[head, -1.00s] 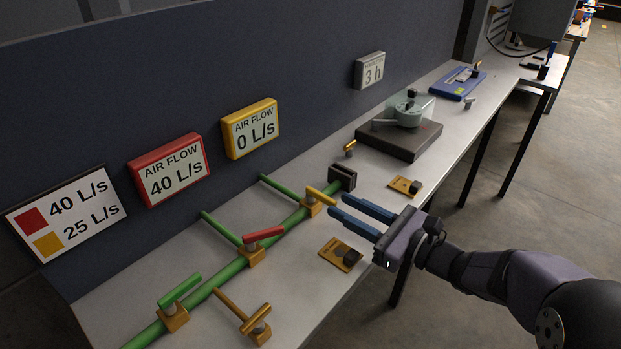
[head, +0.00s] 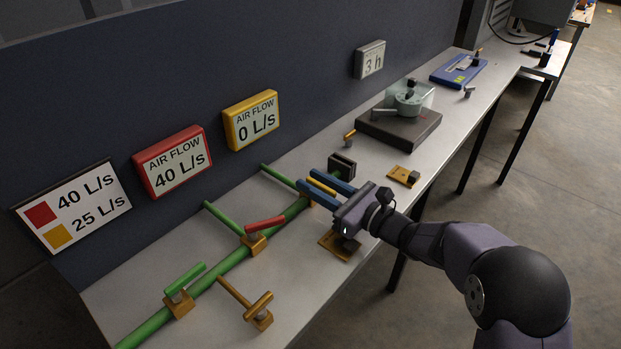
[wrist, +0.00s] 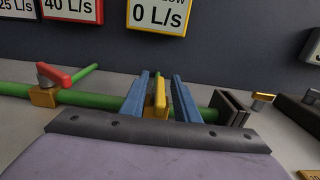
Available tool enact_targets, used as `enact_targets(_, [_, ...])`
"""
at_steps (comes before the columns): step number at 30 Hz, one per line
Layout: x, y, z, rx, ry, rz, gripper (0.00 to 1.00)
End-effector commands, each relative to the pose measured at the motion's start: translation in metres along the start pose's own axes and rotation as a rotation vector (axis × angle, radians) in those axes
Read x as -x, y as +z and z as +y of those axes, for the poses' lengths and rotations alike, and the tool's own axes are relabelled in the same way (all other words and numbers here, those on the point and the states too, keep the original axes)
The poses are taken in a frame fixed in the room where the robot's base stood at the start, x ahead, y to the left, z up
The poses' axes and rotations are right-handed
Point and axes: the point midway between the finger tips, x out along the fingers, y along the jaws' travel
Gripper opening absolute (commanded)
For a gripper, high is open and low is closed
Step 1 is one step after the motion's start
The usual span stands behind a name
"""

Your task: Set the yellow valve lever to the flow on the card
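The yellow valve lever (wrist: 160,97) sits on the green pipe (head: 223,276) near its far end. My gripper (head: 327,178) is open, with its two blue fingers on either side of the yellow lever. In the wrist view the lever stands between the fingers (wrist: 158,92) with gaps on both sides. The card (head: 73,208) on the wall reads 40 L/s beside a red square and 25 L/s beside a yellow square. The yellow air flow display (head: 251,120) reads 0 L/s. The valve body under the yellow lever is mostly hidden in the head view.
A red lever (head: 265,224) and a green lever (head: 184,279) stand on the same pipe. The red display (head: 172,162) reads 40 L/s. A dark block (head: 342,164) ends the pipe. A dark-based device (head: 399,129) stands farther back.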

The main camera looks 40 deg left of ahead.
Motion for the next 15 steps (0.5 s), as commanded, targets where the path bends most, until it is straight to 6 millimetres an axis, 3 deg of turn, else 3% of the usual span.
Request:
enact_targets(6, [-0.0134,-0.0001,0.0004,0.000,0.001,0.000,0.28])
enact_targets(14, [-0.0142,-0.0002,0.0002,0.000,0.000,0.000,0.28])
enact_targets(15, [-0.0142,-0.0002,0.0002,0.000,0.000,0.000,0.23])
